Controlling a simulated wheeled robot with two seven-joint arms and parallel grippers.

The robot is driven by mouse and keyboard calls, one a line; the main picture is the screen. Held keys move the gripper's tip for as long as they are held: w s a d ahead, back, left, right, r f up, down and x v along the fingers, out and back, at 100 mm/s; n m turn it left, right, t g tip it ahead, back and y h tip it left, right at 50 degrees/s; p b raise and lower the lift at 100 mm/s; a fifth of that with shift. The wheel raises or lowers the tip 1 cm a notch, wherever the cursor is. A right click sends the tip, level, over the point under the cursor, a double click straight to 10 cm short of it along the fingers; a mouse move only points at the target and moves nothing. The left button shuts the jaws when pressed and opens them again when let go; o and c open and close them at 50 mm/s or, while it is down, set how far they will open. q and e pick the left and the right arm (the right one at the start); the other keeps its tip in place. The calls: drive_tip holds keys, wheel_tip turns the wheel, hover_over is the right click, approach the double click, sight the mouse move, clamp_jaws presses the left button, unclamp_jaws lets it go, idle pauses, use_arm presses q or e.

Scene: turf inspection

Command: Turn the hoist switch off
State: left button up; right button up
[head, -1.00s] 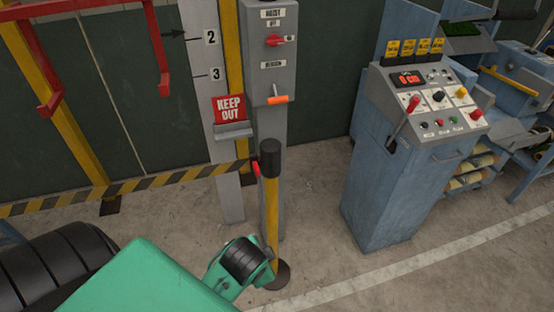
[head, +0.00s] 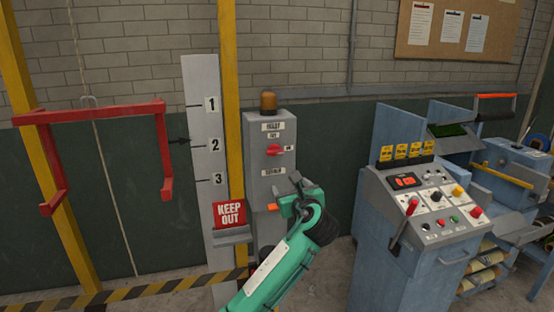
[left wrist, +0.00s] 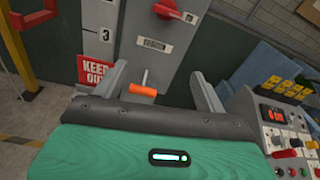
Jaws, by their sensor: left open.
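The grey hoist box (head: 268,165) stands on a post at the wall, with a HOIST label at its top. Its red rotary switch (head: 273,150) lies sideways, toward the small label at its right; it also shows at the top edge of the left wrist view (left wrist: 165,8). Lower on the box is a lever with an orange grip (head: 272,207). My left gripper (head: 293,192) is open and empty in front of the box's lower right, below the red switch. In the left wrist view the orange grip (left wrist: 143,91) appears between the fingers; contact is unclear. My right gripper is not in view.
A red KEEP OUT sign (head: 229,214) is left of the box. A striped barrier (head: 130,293) crosses low at the left. A red frame (head: 100,112) hangs at the left. A blue control console (head: 400,250) stands close at the right.

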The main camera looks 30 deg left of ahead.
sight(276, 154)
use_arm(q)
drive_tip(key=shift+m+y, duration=0.5)
drive_tip(key=shift+y, duration=0.2)
drive_tip(key=w+a+r+p, duration=0.1)
drive_tip(key=w+a, duration=0.2)
drive_tip(key=w+a+r+p, duration=0.1)
drive_tip(key=w+a, duration=0.2)
drive_tip(key=a, duration=0.1)
drive_tip(key=w+a+r+p, duration=0.1)
drive_tip(key=w+a+r, duration=0.1)
drive_tip(key=w+a, duration=0.1)
drive_tip(key=shift+w+a, duration=0.25)
drive_tip(key=shift+a, duration=0.1)
drive_tip(key=shift+w+a+p, duration=0.25)
drive_tip(key=shift+a+p, duration=0.05)
drive_tip(key=c, duration=1)
